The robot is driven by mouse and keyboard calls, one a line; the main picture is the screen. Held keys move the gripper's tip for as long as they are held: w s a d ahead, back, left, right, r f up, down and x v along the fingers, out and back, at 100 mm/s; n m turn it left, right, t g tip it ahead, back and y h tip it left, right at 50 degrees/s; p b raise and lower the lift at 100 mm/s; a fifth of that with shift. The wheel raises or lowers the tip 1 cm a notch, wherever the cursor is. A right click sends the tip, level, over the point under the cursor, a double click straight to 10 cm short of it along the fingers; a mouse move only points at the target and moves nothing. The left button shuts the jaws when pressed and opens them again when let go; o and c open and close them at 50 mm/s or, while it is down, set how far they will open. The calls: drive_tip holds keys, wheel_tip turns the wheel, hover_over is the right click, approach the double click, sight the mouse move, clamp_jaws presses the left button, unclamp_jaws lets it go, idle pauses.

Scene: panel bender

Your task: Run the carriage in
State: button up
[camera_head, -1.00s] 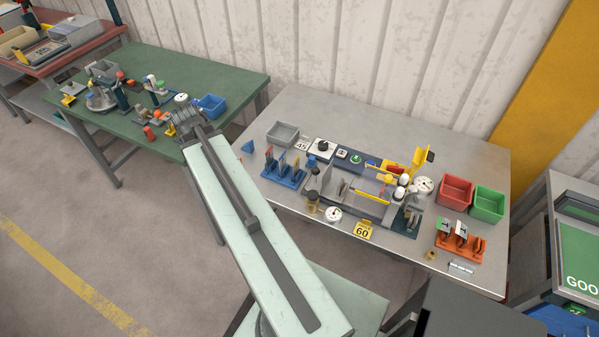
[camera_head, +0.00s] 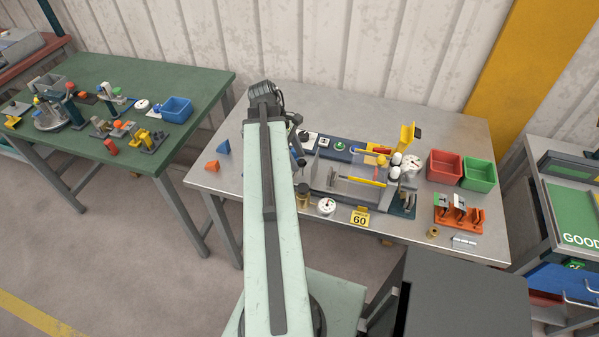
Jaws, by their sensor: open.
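The panel bender (camera_head: 345,190) sits mid-bench on the grey metal table. It has a dark base, upright grey plates, a yellow bar (camera_head: 366,181) across its front and a yellow upright (camera_head: 407,138) at its right end. Two white-topped knobs (camera_head: 396,160) stand near that end. I cannot tell which of these parts is the carriage. My pale green arm reaches up the picture, left of the bender. A dark end part that seems to be my gripper (camera_head: 298,158) shows just right of the arm, beside the bender's left end, open. The arm partly hides it, and I see nothing held.
Red (camera_head: 445,166) and green (camera_head: 478,174) bins stand to the right, behind an orange rack (camera_head: 459,212). A yellow "60" sign (camera_head: 359,218) and a white dial (camera_head: 326,207) are at the front. Two loose blocks, blue (camera_head: 223,147) and orange (camera_head: 212,166), lie at the left.

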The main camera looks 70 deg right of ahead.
sight(301, 167)
drive_tip(key=b+x, duration=0.3)
drive_tip(key=x, duration=0.2)
drive_tip(key=shift+w, duration=0.1)
drive_tip(key=shift+r, duration=0.1)
clamp_jaws()
idle(1.1)
